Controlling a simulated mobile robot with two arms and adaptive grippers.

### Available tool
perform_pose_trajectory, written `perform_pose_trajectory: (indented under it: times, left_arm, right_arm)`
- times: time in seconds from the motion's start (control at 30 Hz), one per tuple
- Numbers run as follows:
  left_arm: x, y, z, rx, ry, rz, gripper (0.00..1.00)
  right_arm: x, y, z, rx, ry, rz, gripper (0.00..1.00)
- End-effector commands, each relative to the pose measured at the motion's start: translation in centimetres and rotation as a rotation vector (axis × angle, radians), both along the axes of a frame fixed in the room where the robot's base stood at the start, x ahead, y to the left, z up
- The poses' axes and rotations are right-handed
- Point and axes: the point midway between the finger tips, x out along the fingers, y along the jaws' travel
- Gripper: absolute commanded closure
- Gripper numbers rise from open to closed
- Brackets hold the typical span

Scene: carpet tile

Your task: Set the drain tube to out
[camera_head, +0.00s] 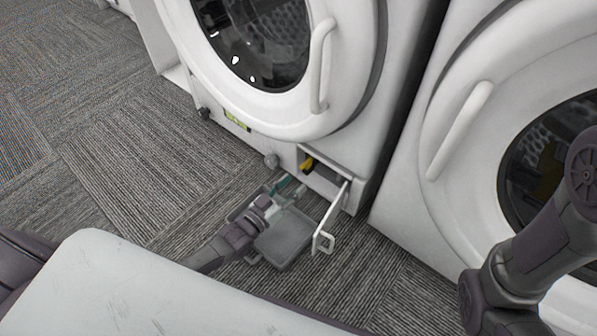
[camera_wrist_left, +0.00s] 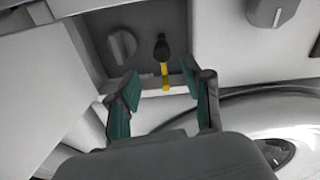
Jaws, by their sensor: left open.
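The drain tube (camera_head: 307,164), yellow with a black end, sits in the small open compartment (camera_head: 338,186) at the lower front of the middle washer. In the left wrist view the tube's black end (camera_wrist_left: 161,48) and yellow part show against the grey compartment wall, beside a round grey knob (camera_wrist_left: 122,46). My left gripper (camera_head: 287,186) is open just in front of the compartment. In the left wrist view its green-padded fingers (camera_wrist_left: 160,92) are spread on either side of the tube's line, with nothing gripped. My right gripper is out of view; only my right arm shows.
The compartment's white flap (camera_head: 331,217) stands open to the right of my left gripper. A grey tray (camera_head: 284,243) lies on the carpet below the gripper. The washer's round door (camera_head: 290,115) overhangs above. Another washer (camera_head: 415,225) stands at right. Carpet at left is clear.

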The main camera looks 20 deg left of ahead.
Motion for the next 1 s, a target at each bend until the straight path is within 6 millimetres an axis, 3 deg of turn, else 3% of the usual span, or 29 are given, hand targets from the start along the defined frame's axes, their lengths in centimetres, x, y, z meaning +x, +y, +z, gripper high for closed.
perform_pose_trajectory:
  times: [0.1, 0.5, 0.9, 1.0]
  left_arm:
    - [0.8, 0.0, -0.8, -0.002, 0.014, 0.000, 0.50]
    - [6.2, -2.0, -0.8, -0.003, 0.011, 0.001, 0.50]
    - [7.0, -2.3, -0.5, -0.002, 0.013, 0.000, 0.50]
    - [7.0, -2.3, -0.5, -0.002, 0.013, 0.000, 0.65]
  right_arm:
    - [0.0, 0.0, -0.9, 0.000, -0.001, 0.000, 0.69]
    - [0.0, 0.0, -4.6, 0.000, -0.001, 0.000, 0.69]
    - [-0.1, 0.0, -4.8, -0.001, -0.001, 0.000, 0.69]
    - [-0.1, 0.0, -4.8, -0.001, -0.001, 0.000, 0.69]
